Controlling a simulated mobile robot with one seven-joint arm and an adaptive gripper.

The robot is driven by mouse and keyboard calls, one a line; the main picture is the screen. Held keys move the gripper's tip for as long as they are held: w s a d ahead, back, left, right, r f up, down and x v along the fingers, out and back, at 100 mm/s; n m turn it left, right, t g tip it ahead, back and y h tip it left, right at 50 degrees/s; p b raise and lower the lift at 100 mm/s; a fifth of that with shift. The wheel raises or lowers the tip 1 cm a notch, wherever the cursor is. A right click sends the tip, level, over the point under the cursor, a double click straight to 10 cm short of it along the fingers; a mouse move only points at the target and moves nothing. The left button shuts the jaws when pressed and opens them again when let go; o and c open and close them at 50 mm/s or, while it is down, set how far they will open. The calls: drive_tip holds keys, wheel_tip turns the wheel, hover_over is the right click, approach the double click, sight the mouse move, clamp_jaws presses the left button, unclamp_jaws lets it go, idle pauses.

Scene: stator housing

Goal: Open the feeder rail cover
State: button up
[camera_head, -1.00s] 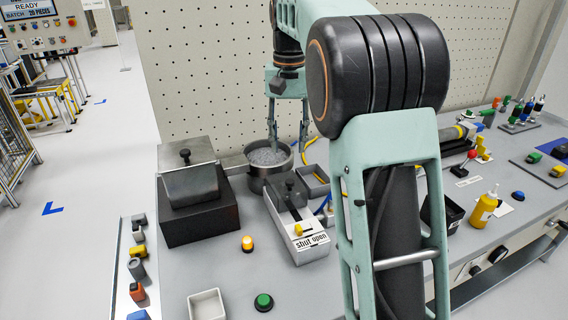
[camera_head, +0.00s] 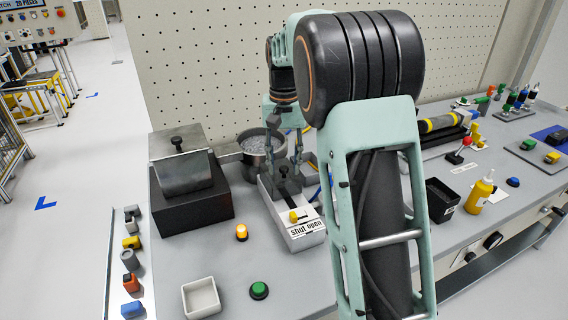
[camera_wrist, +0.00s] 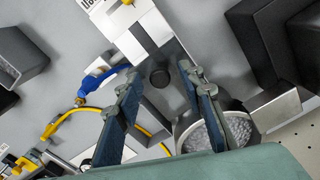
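The feeder rail (camera_head: 309,240) is a pale grey block with a "shut open" label and a yellow knob (camera_head: 293,216) at its near end. Its dark cover (camera_head: 294,188) lies along the top and has a black knob (camera_head: 284,171). The cover also shows in the wrist view (camera_wrist: 174,55), with its black knob (camera_wrist: 159,77) framed between my fingertips. My gripper (camera_head: 288,160) is open and empty, pointing down over the far part of the cover. I cannot tell its exact height above the knob, or whether it touches.
A metal bowl of small parts (camera_head: 277,146) stands behind the rail. A black box with a tilted metal lid (camera_head: 181,174) is to the left. An amber lamp (camera_head: 241,232), green button (camera_head: 259,290) and white tray (camera_head: 201,299) are nearer. A blue and yellow hose (camera_wrist: 53,122) runs beside the rail.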

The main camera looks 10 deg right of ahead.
clamp_jaws()
drive_tip(key=shift+w+r+p, duration=0.25)
drive_tip(key=shift+r+p, duration=0.15)
drive_tip(key=shift+p, duration=0.05)
idle(0.4)
